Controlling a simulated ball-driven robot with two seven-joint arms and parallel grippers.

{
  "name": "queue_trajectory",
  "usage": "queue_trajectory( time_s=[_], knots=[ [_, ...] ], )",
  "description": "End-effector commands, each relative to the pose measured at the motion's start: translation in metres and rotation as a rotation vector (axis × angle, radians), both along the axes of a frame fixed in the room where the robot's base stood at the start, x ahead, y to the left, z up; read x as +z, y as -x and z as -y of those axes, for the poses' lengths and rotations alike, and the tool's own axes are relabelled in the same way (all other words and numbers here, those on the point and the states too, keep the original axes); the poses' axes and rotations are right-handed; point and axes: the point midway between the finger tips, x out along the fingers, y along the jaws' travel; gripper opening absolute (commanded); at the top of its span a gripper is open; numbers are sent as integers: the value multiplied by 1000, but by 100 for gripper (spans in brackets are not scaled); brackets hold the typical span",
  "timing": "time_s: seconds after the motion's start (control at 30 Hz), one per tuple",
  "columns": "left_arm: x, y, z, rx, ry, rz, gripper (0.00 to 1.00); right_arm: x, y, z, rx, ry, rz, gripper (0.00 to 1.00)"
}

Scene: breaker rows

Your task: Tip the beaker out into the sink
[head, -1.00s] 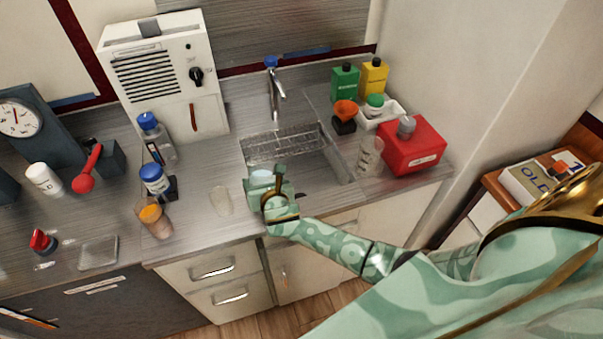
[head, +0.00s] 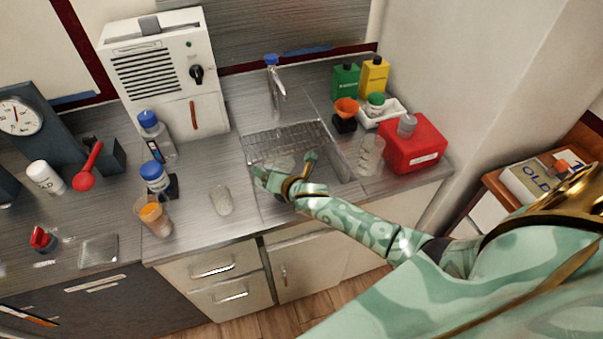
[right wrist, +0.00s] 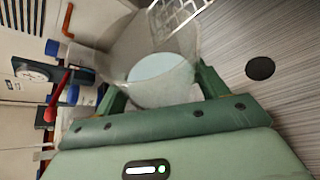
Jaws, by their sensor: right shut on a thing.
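The sink (head: 338,168) is set in the grey counter, with a wire rack (head: 290,135) across its far part and a tap (head: 276,85) behind it. My right gripper (head: 285,172) is over the sink, shut on a clear beaker (right wrist: 165,60). In the right wrist view the beaker sits between the two fingers, with a pale bluish disc in it; I cannot tell whether that is liquid or its base. The right wrist view is strongly rolled, so the gripper and beaker look tilted. In the head view the beaker is faint. My left gripper is not in view.
A clear glass (head: 221,200) stands left of the sink, and a cup with orange contents (head: 153,215) further left. Right of the sink are another clear glass (head: 371,153), a red canister (head: 415,145) and an orange funnel (head: 346,108). Blue-capped bottles stand at the left.

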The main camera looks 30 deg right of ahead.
Motion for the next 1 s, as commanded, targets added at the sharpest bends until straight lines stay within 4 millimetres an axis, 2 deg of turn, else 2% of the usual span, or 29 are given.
queue_trajectory(
  time_s=[1.0],
  knots=[
    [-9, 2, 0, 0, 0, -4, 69, -4, 0, 4, 1, -140, -1, 42]
  ],
)
